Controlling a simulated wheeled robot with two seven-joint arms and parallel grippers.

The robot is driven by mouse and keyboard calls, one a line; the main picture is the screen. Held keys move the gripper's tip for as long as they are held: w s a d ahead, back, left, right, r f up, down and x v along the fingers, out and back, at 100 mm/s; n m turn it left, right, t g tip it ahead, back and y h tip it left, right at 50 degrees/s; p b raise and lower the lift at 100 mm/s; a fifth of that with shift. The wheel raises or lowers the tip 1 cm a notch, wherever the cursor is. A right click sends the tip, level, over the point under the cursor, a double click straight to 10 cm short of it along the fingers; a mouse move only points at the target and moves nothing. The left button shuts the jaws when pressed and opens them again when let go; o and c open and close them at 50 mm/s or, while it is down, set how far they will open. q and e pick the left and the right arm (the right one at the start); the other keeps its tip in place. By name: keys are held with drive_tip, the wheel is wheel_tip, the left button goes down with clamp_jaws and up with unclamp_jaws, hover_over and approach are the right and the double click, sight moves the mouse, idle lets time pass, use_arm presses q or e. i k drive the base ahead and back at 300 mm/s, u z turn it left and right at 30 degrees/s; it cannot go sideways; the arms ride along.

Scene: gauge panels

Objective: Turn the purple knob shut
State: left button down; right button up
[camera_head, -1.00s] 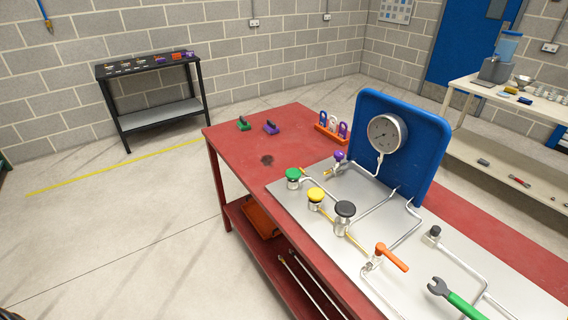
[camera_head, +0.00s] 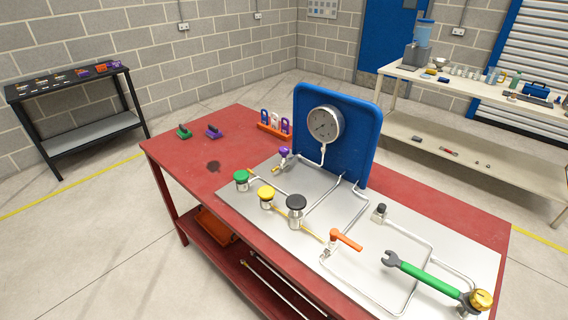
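The purple knob (camera_head: 284,151) is a small round cap on a valve at the back left of the silver panel (camera_head: 240,203), left of the blue gauge board (camera_head: 359,120). Pipework runs from it towards the round gauge (camera_head: 325,124) on the board. Whether the knob is open or shut cannot be told at this size. Neither of my grippers shows in the head view.
Green (camera_head: 241,176), yellow (camera_head: 266,193) and black (camera_head: 296,203) knobs and an orange lever (camera_head: 345,239) stand in front of the purple knob. A green-handled wrench (camera_head: 428,278) lies at the right. The left end of the red table (camera_head: 190,157) has free room.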

sight(284, 150)
drive_tip(key=u, duration=1.75)
drive_tip(key=i, duration=1.6)
drive_tip(key=z, duration=3.8)
